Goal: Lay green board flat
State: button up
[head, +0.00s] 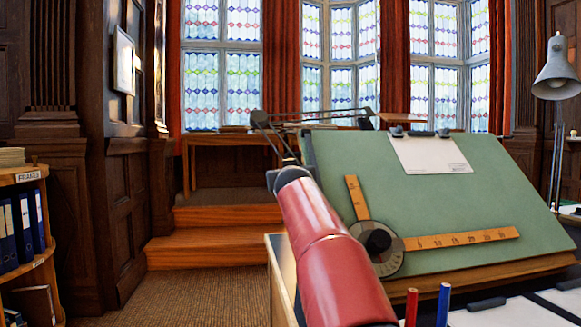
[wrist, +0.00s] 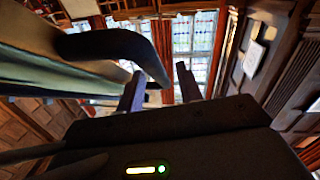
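The green board (head: 440,205) stands tilted, its far edge raised and its near edge low. A white sheet (head: 430,155) is clipped near its top, and an orange ruler arm (head: 460,239) with a round head lies across it. In the wrist view the board's edge (wrist: 50,70) is at left, with a black curved handle (wrist: 115,44) beside it. My gripper (wrist: 160,88) is open, its two fingers apart. The handle's end appears between or just behind the fingers; I cannot tell whether they touch it. In the head view my red arm hides the board's left edge, and the fingers cannot be made out.
A grey lamp (head: 556,75) stands at right. A red and a blue pen (head: 443,304) stand upright at the front. A shelf with binders (head: 22,228) is at left. Wooden steps (head: 215,245) and a desk lie behind. Carpet (head: 200,296) left of the board is clear.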

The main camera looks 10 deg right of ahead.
jog(key=shift+w+d, duration=0.1)
jog(key=shift+w, duration=0.7)
grip_shut()
